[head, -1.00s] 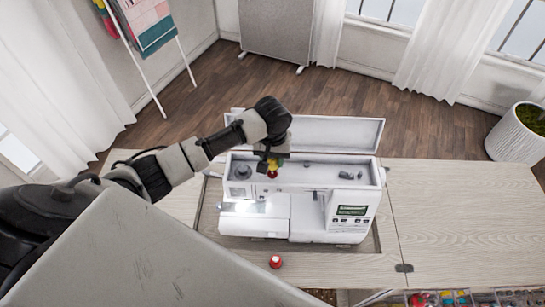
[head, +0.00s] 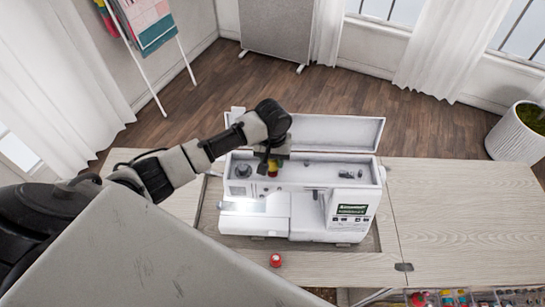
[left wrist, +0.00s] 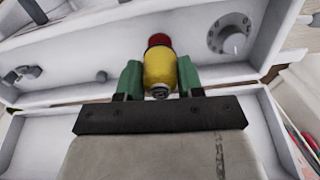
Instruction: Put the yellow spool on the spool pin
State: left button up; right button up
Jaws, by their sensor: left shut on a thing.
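The yellow spool (left wrist: 158,68) sits between the green fingertips of my left gripper (left wrist: 159,80), which is shut on it. A red piece (left wrist: 159,40) shows at its far end and a small silver tip (left wrist: 160,92) at its near end. I cannot tell whether that tip is the spool pin or part of the spool. In the head view the yellow spool (head: 272,169) is small, under my left gripper (head: 270,163), over the top recess of the white sewing machine (head: 300,171). No spool pin can be clearly made out. My right gripper is not in view.
The machine's raised lid (head: 335,133) stands behind the recess. A grey dial (left wrist: 230,38) is beside the spool. A red spool (head: 276,260) stands on the wooden table (head: 450,215) in front. The table's right side is clear.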

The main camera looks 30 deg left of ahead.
pick_arm(q)
jog(key=shift+f, duration=0.4)
jog(key=shift+f, duration=0.3)
dwell(0.3)
jog(key=o, duration=1)
jog(key=shift+r, duration=0.1)
